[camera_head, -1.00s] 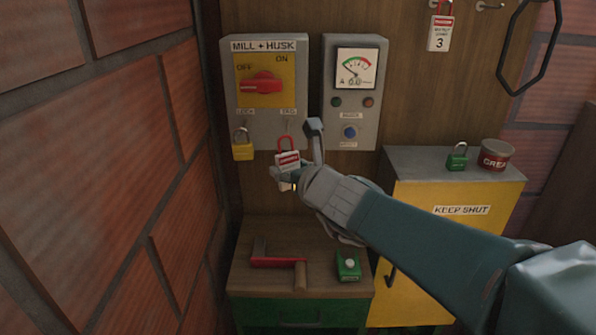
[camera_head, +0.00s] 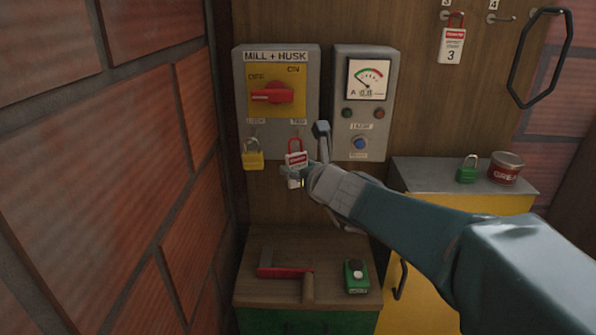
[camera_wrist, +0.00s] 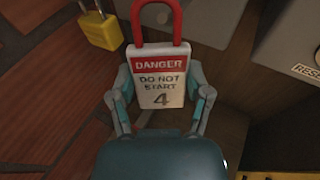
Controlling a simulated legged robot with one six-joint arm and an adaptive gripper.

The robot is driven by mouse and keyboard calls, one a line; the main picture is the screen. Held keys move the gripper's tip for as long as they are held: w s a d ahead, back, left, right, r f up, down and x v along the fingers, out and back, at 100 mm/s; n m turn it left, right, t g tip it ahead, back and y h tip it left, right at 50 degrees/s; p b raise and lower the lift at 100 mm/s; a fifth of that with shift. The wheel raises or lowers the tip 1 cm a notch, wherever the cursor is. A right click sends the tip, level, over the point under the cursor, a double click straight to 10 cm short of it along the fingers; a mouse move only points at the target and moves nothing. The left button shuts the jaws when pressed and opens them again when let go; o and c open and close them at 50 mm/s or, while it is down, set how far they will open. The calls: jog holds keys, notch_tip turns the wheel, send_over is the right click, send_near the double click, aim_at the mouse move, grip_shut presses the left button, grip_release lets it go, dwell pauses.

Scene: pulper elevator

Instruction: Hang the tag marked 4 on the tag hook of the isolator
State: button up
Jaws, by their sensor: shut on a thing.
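The tag marked 4 (camera_wrist: 160,85) is white with a red DANGER band and a red loop at its top. My gripper (camera_wrist: 160,100) is shut on its sides in the wrist view. In the head view the tag (camera_head: 297,160) is upright just below the isolator (camera_head: 277,75), its loop near the TAG label. My gripper (camera_head: 298,174) is at the tag's lower part. The tag hook is too small to make out clearly, so I cannot tell whether the loop is around it. The isolator's red handle (camera_head: 272,94) lies level, towards OFF.
A yellow padlock (camera_head: 253,155) hangs left of the tag. A grey meter box (camera_head: 361,125) stands close on the right. Tag 3 (camera_head: 452,42) hangs on the board. A red-handled tool (camera_head: 285,272) and a green device (camera_head: 356,276) lie on the bench below.

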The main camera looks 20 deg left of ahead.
jog(key=shift+w+d+f, duration=0.15)
jog(key=shift+w+d, duration=0.1)
jog(key=shift+w, duration=0.35)
jog(key=shift+w+a+f, duration=0.35)
jog(key=shift+d, duration=0.1)
jog(key=o, duration=1)
